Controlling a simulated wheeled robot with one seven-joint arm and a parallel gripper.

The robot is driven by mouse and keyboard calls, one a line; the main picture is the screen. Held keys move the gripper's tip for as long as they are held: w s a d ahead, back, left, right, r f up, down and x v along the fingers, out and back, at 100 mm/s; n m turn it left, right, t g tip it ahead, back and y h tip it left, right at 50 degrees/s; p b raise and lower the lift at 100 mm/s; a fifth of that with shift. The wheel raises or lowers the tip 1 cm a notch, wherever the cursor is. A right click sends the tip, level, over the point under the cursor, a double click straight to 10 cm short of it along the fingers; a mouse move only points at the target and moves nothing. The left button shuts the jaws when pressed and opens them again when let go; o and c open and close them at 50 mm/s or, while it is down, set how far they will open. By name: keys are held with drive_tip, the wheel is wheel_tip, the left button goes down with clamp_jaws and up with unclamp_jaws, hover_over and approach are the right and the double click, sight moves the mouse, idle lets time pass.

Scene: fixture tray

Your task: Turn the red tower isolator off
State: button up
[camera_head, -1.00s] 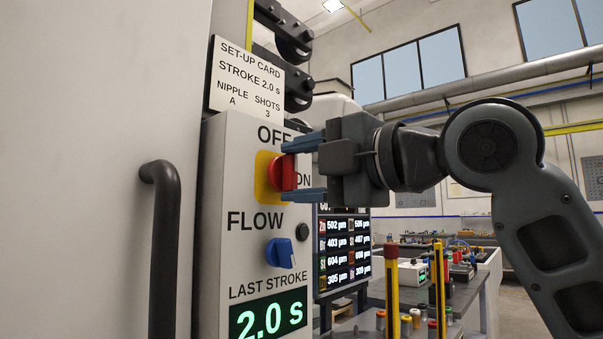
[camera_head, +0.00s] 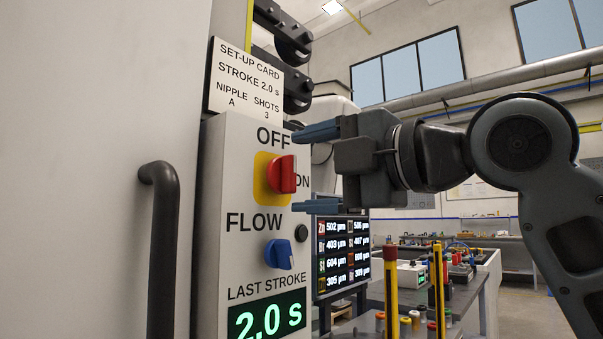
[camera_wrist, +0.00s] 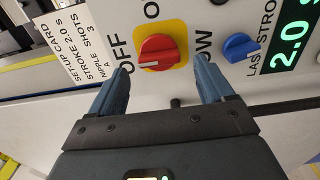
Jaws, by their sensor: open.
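The red isolator knob (camera_head: 283,175) sits on a yellow plate (camera_head: 262,188) on the grey panel, with OFF above it and ON to its right. Its grip bar stands upright in the head view. In the wrist view the knob (camera_wrist: 160,50) shows a white pointer mark on its left end, toward the OFF lettering. My gripper (camera_head: 297,171) is open and empty. Its blue fingers stand one above and one below the knob in the head view, with gaps to it. In the wrist view my gripper (camera_wrist: 163,72) has one finger to either side of the knob.
A blue FLOW knob (camera_head: 279,254) and a small black button (camera_head: 301,233) sit below on the panel, above a green 2.0 s display (camera_head: 267,317). A set-up card (camera_head: 246,78) is above. A black handle (camera_head: 162,250) is at left.

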drive_tip(key=v, duration=0.5)
drive_tip(key=shift+s+d, duration=0.25)
drive_tip(key=shift+f, duration=0.1)
drive_tip(key=d+f+m+t+h+p, duration=0.1)
drive_tip(key=d+f+m+t+h, duration=0.25)
drive_tip(key=f+m, duration=0.75)
drive_tip(key=d+f+m+t+h+p, duration=0.2)
drive_tip(key=d+f+m+t, duration=0.25)
drive_tip(key=f+m, duration=0.65)
drive_tip(key=s+d+f+m+g+h+p, duration=0.1)
drive_tip(key=s+d+f+m+h, duration=0.15)
drive_tip(key=s+f, duration=0.45)
drive_tip(key=s+d+f+m+h, duration=0.2)
drive_tip(key=s+f+h, duration=0.2)
drive_tip(key=f, duration=0.5)
drive_tip(key=s+d+f+m+g+h+p, duration=0.1)
drive_tip(key=s+d+f, duration=0.1)
drive_tip(key=s, duration=1.1)
drive_tip(key=s+d+f+m+g+h+p, duration=0.1)
drive_tip(key=s+d+f+g, duration=0.1)
drive_tip(key=s, duration=1.2)
drive_tip(key=shift+d+f, duration=0.3)
drive_tip(key=shift+d, duration=0.35)
